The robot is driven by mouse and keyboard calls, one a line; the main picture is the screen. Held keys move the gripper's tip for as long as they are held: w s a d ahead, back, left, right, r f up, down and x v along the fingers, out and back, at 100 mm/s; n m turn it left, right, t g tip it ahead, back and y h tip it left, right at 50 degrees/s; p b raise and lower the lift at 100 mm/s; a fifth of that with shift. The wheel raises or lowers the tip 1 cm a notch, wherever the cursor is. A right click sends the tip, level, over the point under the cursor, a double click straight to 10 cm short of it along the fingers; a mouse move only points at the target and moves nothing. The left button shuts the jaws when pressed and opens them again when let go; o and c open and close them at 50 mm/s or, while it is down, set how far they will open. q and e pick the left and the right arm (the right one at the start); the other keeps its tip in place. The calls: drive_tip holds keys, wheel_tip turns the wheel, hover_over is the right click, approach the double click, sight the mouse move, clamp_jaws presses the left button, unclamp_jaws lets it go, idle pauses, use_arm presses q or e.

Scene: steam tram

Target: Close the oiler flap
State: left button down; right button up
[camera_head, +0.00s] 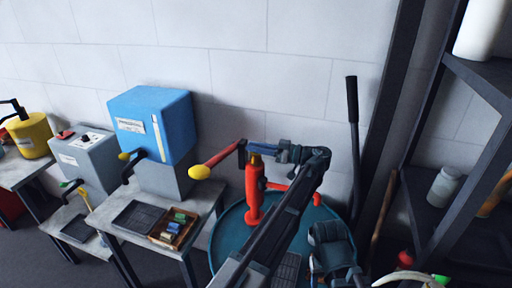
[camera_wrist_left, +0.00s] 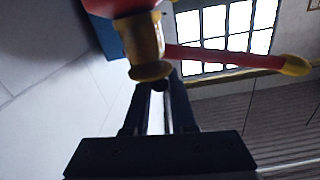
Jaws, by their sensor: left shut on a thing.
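A red oiler post (camera_head: 254,192) with a brass top (camera_head: 255,160) stands on a round teal base (camera_head: 226,238). My left gripper (camera_head: 262,149) reaches in at the level of the brass top, to its right. In the left wrist view the brass part (camera_wrist_left: 147,48) sits just beyond my left gripper (camera_wrist_left: 158,88), whose fingers are close together at its rim. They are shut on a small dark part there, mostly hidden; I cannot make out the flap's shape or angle. A red lever (camera_head: 222,155) with a yellow knob (camera_head: 199,172) sticks out leftward.
A tall black-handled lever (camera_head: 353,130) stands at right, beside a dark shelf (camera_head: 480,80). The wall is close behind.

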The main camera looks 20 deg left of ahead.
use_arm(q)
drive_tip(key=shift+f+n, duration=0.1)
drive_tip(key=shift+n, duration=0.4)
drive_tip(key=shift+s, duration=0.1)
drive_tip(key=c, duration=0.8)
unclamp_jaws()
drive_tip(key=shift+o, duration=0.2)
